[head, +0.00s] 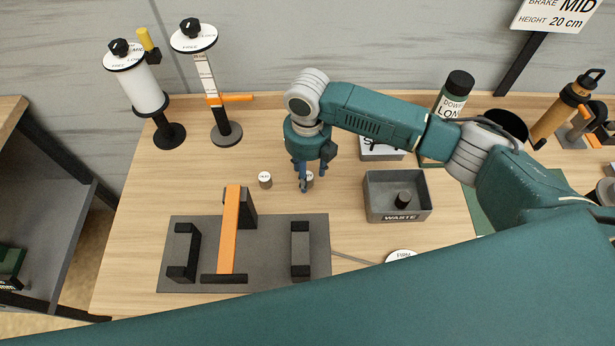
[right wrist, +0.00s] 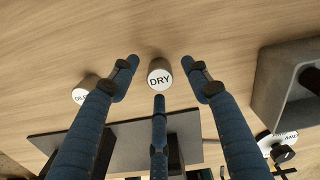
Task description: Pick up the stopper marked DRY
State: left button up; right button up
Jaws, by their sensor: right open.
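The DRY stopper (right wrist: 160,76) is a small grey-brown cylinder with a white top lettered DRY, standing on the wooden table. In the right wrist view it sits between the spread fingers of my right gripper (right wrist: 159,88), which is open and holds nothing. In the head view the gripper (head: 305,183) points down over the table and partly hides the DRY stopper (head: 310,178). A second similar stopper (head: 265,180), lettered OLD or similar, stands to the left; it also shows in the right wrist view (right wrist: 84,92). My left gripper is not in view.
A grey WASTE bin (head: 397,213) with a dark piece inside stands to the right. A grey mat (head: 205,284) with black blocks and an orange bar lies in front. Two round-based stands (head: 170,136) (head: 227,135) are at the back left. Bare table lies left of the stoppers.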

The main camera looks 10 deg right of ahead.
grip_shut()
jog(key=shift+r, duration=0.2)
